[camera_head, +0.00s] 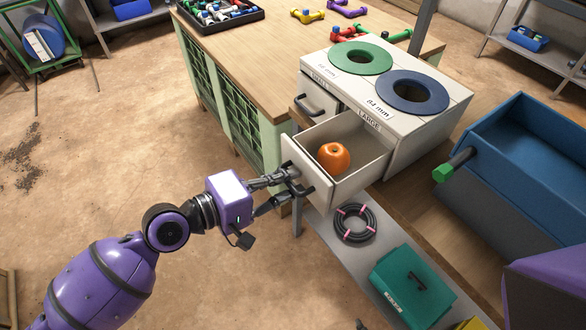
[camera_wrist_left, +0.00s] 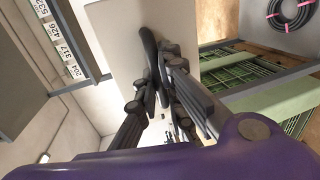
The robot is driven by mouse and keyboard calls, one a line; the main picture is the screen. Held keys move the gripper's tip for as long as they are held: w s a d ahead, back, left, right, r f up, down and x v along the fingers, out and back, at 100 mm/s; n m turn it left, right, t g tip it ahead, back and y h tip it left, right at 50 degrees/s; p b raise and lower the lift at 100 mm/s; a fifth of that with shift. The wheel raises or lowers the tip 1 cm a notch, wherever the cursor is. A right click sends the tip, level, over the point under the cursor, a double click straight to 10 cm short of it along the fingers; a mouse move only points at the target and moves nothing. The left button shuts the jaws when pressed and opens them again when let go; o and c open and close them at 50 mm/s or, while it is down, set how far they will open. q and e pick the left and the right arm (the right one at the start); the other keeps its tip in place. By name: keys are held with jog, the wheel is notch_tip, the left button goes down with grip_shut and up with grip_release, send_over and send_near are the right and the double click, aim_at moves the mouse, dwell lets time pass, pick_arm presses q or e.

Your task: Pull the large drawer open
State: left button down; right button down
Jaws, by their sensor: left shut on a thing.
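The large drawer (camera_head: 352,180) stands pulled out of the white cabinet (camera_head: 395,112), below the "LARGE" label and the blue ring. An orange round object (camera_head: 333,157) lies inside it. My left gripper (camera_head: 297,186) is at the drawer's front, shut on the dark handle (camera_wrist_left: 150,52). In the left wrist view the fingers (camera_wrist_left: 155,92) close around the handle in front of the pale drawer front (camera_wrist_left: 118,32). My right gripper is not seen; only a purple part of my body shows at the lower right of the head view.
The closed small drawer (camera_head: 317,98) sits beside the open one. Below are a coiled black hose (camera_head: 354,223) and a green case (camera_head: 411,285) on a low shelf. A blue bin (camera_head: 530,150) stands at right.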

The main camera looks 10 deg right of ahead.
pick_arm(q)
jog(key=shift+f+v, duration=0.2)
jog(key=shift+v, duration=0.8)
jog(key=c, duration=2.1)
grip_release()
jog(key=shift+a, duration=0.2)
jog(key=v, duration=1.1)
jog(key=shift+s+a+r, duration=0.15)
jog(key=shift+s+a, duration=0.1)
jog(key=shift+a, duration=0.1)
